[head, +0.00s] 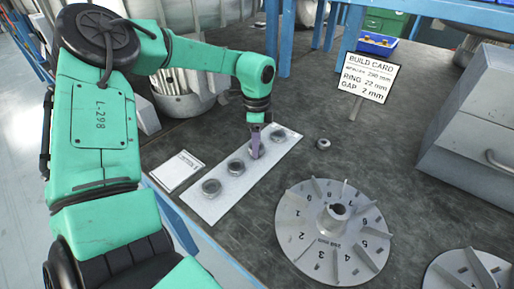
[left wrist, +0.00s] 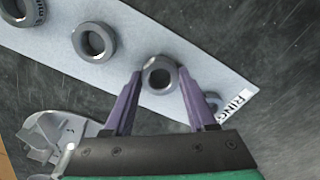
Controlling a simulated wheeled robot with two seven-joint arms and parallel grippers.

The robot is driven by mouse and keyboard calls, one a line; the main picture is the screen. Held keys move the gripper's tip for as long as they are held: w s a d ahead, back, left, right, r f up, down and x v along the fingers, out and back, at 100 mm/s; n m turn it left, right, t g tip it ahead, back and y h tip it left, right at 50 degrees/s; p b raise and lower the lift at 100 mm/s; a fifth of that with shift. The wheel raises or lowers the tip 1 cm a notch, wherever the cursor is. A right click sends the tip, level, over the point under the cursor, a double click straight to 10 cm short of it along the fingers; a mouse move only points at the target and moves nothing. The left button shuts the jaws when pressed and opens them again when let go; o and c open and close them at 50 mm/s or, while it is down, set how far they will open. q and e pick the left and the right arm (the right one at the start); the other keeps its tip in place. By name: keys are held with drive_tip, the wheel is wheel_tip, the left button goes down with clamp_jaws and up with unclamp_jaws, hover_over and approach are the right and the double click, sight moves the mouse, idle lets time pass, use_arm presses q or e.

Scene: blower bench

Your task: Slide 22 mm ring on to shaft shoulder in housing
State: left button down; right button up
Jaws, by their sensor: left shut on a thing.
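A pale strip (head: 222,192) on the bench carries a row of dark grey rings. My left gripper (head: 255,150) points down at this row. In the left wrist view its purple fingers (left wrist: 160,76) are shut on a ring (left wrist: 160,82), one on each side. I cannot tell whether this ring still touches the strip. Other rings (head: 211,187) (head: 236,167) lie nearer the front, and one (head: 278,135) lies behind the gripper. Ring sizes are not readable. A grey housing-like body (head: 470,125) stands at right; its shaft is not clearly seen. My right gripper is out of view.
A bladed impeller (head: 308,255) with numbered sectors lies on the bench, another (head: 465,272) at lower right. A small round part (head: 323,144) lies between strip and housing. A build card (head: 368,77) reads ring 22 mm, gap 2 mm. A white card (head: 177,170) lies left.

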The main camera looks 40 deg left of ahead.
use_arm(q)
drive_tip(key=shift+r+p, duration=1.25)
drive_tip(key=shift+r, duration=1.2)
